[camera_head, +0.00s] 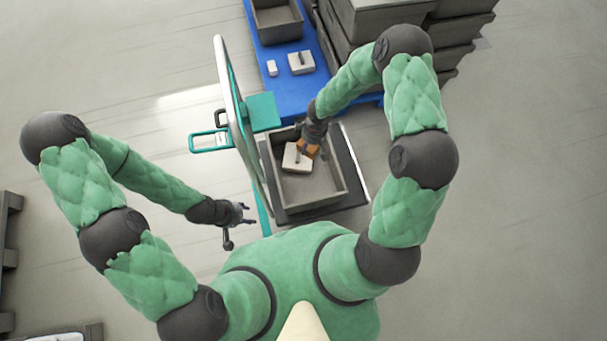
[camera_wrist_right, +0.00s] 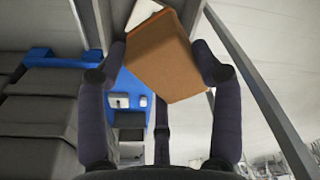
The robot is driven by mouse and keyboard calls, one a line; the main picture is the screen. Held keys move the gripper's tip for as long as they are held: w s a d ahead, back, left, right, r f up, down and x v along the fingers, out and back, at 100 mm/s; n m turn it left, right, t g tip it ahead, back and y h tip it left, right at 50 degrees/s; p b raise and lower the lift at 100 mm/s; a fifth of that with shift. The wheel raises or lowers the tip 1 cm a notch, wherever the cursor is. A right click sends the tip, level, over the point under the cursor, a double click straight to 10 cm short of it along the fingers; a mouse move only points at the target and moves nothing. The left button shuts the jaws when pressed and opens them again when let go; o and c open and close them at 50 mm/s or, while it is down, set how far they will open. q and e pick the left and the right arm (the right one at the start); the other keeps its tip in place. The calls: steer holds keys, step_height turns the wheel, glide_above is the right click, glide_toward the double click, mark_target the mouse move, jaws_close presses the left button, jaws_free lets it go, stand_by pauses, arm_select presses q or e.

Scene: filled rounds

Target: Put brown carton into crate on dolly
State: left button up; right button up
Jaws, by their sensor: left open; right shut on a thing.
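The brown carton (camera_head: 311,145) is held by my right gripper (camera_head: 308,142), over the far part of the grey crate (camera_head: 312,191). The crate sits on a dark dolly (camera_head: 355,167). In the right wrist view the carton (camera_wrist_right: 165,60) is tilted between my right fingers (camera_wrist_right: 165,75). A white box (camera_head: 291,160) with a dark mark lies in the crate, beside and partly behind the carton. I cannot tell whether the carton touches it. My left gripper (camera_head: 243,213) is open and empty, left of the crate and outside it.
Beyond is a blue surface (camera_head: 285,97) with small white boxes (camera_head: 301,63) and another grey crate (camera_head: 278,22). Stacked grey crates (camera_head: 380,20) stand behind right. Floor at right is clear.

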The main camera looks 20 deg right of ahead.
mark_target(326, 185)
steer(key=w+a+f+n+g+b, duration=0.1)
steer(key=w+f+n+b, duration=0.2)
steer(key=f+n, duration=0.65)
steer(key=w+a+f+n+g+b, duration=0.1)
steer(key=w+f+n+b, duration=0.25)
steer(key=f+n, duration=0.6)
steer(key=w+a+f+n+g+b, duration=0.15)
steer(key=f+n+b, duration=0.25)
steer(key=f+n, duration=0.55)
steer(key=shift+t+h, duration=0.4)
steer(key=shift+t, duration=0.05)
steer(key=s+d+f, duration=0.2)
steer(key=s+f, duration=0.1)
steer(key=s+d+f+b, duration=0.1)
steer(key=s+d+f, duration=0.1)
steer(key=s+f, duration=0.1)
steer(key=s+d+f+b, duration=0.1)
steer(key=s+f, duration=0.2)
steer(key=s, duration=0.2)
steer(key=shift+d+f, duration=0.1)
steer(key=shift+d, duration=0.3)
steer(key=f, duration=0.1)
steer(key=s+f+b, duration=0.1)
steer(key=f, duration=0.1)
steer(key=shift+d+f, duration=0.2)
steer(key=shift+f+b, duration=0.3)
steer(key=shift+f, duration=0.1)
steer(key=shift+w+r, duration=0.1)
